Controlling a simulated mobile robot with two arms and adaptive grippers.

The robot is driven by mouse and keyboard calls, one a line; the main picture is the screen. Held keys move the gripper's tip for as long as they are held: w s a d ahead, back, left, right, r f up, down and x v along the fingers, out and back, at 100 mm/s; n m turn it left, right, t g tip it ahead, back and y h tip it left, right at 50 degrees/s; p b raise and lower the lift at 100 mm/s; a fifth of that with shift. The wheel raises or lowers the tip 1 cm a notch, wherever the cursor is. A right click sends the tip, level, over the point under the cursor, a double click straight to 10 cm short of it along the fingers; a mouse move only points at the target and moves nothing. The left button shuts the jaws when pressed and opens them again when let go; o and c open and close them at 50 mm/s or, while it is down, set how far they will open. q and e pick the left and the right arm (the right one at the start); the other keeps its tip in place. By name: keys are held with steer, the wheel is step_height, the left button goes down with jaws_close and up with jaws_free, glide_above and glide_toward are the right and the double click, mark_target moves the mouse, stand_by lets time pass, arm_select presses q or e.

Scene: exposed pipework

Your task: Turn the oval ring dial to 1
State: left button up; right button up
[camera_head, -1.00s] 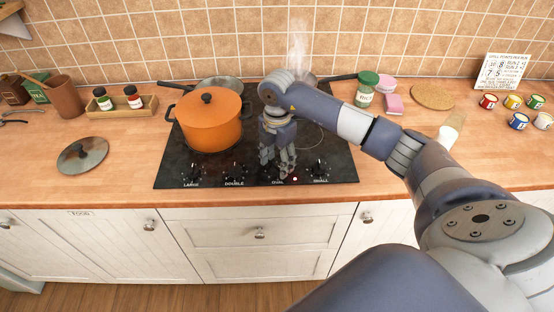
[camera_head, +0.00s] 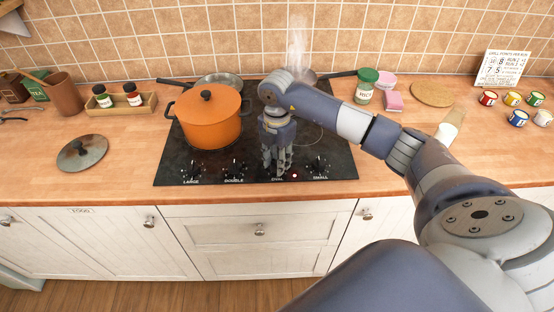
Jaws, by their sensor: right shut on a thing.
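My right gripper (camera_head: 277,170) reaches down over the front edge of the black cooktop (camera_head: 345,166). Its fingers are close together at the oval ring dial's place, just behind the printed OVAL label (camera_head: 278,180). They are shut on the dial, which they hide, so I cannot read its setting. A small red light (camera_head: 294,175) glows to the right of the fingers. The large dial (camera_head: 193,169), double dial (camera_head: 236,169) and small dial (camera_head: 319,164) stand along the same edge. My left gripper is not in view.
An orange pot (camera_head: 208,124) stands left of the gripper. Pans sit behind, one a silver pan (camera_head: 220,84), with steam rising near the other. A lid (camera_head: 82,154) lies on the left counter. A jar (camera_head: 366,88) and small paint pots (camera_head: 511,101) stand to the right.

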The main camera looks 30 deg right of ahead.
steer(key=shift+f+n+b, duration=0.1)
steer(key=shift+n+b, duration=0.45)
steer(key=shift+n, duration=0.25)
steer(key=n+b, duration=0.3)
steer(key=n, duration=0.3)
steer(key=shift+b, duration=0.3)
steer(key=n+b, duration=0.2)
steer(key=n, duration=0.2)
steer(key=shift+n, duration=0.4)
steer(key=n+b, duration=0.2)
steer(key=n, duration=0.2)
steer(key=shift+n, duration=0.4)
steer(key=o, duration=1.1)
steer(key=shift+c, duration=0.2)
